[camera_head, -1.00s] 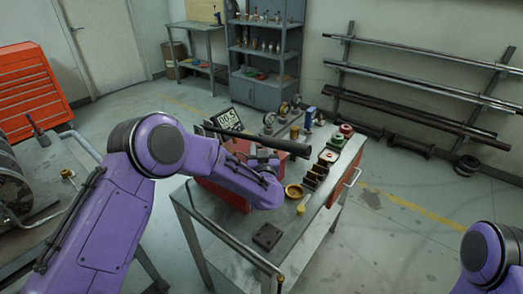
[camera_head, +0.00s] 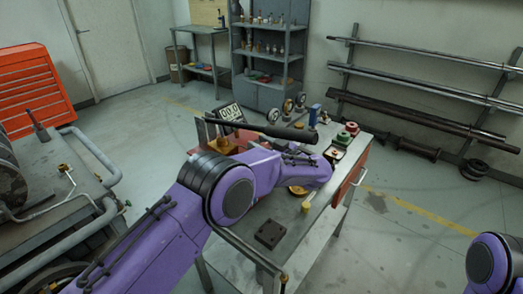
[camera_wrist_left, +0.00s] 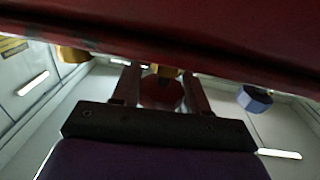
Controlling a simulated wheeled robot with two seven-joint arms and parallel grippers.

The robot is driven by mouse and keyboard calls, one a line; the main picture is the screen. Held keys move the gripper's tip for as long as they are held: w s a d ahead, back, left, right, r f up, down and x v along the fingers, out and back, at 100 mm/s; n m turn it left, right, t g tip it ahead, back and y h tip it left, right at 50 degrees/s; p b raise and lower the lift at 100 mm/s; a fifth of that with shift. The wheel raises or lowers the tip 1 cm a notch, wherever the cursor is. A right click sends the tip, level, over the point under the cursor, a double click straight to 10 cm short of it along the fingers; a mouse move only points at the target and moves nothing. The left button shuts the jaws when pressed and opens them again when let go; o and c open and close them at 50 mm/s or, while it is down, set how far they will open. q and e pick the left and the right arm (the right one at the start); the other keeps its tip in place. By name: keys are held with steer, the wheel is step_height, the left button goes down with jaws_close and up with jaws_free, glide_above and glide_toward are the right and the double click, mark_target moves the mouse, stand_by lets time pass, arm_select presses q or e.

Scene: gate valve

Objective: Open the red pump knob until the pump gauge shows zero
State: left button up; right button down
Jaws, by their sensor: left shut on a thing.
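The pump gauge (camera_head: 230,112) is a small dark-framed display on the workbench, and it appears to read 00.0. The red pump (camera_head: 243,136) is mostly hidden behind my left arm and a long dark bar. In the left wrist view, a red body (camera_wrist_left: 220,35) fills the top. Below it, the dark red, many-sided knob (camera_wrist_left: 161,93) sits between the fingers of my left gripper (camera_wrist_left: 161,82), which is shut on it. A brass part shows just behind the knob. In the head view, my left arm hides the left gripper and the knob. My right gripper is out of view.
The long dark bar (camera_head: 265,128) lies above the pump. Small gauges, a blue part (camera_head: 313,116) and red and green parts stand on the bench's far right side. A dark block (camera_head: 270,234) lies near its front. Pipe racks line the wall.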

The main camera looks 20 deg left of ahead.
arm_select(q)
steer(key=shift+s+n+g+y+b, duration=0.1)
steer(key=shift+n+g+y+b, duration=0.3)
steer(key=shift+n+g+b, duration=0.45)
steer(key=o, duration=1)
steer(key=b+v, duration=0.2)
steer(key=v, duration=0.8)
steer(key=shift+d+r, duration=0.15)
steer(key=shift+d, duration=0.15)
